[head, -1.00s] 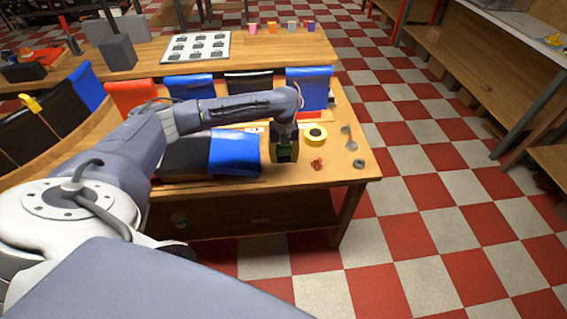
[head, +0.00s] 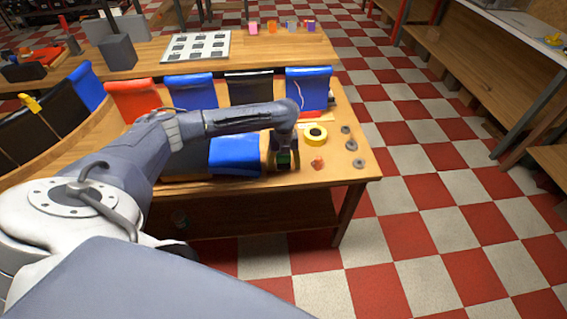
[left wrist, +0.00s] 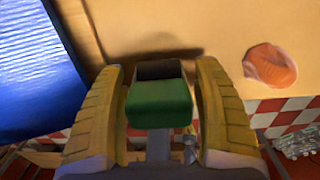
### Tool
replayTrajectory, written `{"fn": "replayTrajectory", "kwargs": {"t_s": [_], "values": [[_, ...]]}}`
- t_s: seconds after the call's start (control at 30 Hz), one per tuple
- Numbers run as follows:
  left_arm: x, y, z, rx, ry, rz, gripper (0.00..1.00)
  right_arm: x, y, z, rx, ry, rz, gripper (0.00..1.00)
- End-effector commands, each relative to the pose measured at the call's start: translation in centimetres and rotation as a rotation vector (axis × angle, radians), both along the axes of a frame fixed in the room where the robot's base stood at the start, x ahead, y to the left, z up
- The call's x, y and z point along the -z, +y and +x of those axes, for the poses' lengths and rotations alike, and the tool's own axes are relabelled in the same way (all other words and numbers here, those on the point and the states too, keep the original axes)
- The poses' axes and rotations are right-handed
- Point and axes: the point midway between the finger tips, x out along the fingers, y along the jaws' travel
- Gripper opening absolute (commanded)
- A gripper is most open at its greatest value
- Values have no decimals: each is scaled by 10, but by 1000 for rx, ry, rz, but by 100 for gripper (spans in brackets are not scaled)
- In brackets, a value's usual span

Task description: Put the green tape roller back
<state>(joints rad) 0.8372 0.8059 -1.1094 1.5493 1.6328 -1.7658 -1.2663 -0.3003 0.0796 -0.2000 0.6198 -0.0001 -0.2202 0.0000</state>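The green tape roller (left wrist: 160,103) is a green block with a dark, box-like upper end in the left wrist view. It sits between the two yellow fingers of my left gripper (left wrist: 160,80), which lie close along both its sides. Its shadow falls apart from it on the wooden table, so it appears held above the surface. In the head view the left gripper (head: 283,160) is over the front right part of the near table, with a bit of green showing between its fingers. My right gripper is not in view.
A yellow tape roll (head: 314,134), an orange lump (head: 317,163) and several grey rings (head: 359,163) lie right of the gripper on the near table (head: 330,179). A blue bin (head: 236,155) is close on its left. Coloured bins line the table's back.

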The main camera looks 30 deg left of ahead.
Motion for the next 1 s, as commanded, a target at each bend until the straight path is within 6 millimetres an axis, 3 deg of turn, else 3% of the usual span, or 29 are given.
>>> {"fn": "replayTrajectory", "kwargs": {"t_s": [0.23,0.37,0.8,1.0], "values": [[-2,0,0,0,-1,0,68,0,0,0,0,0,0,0],[-13,0,1,0,-3,0,68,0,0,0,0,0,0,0],[-86,0,1,2,-4,0,68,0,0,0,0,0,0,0],[-110,0,1,0,-2,0,68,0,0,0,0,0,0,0]]}}
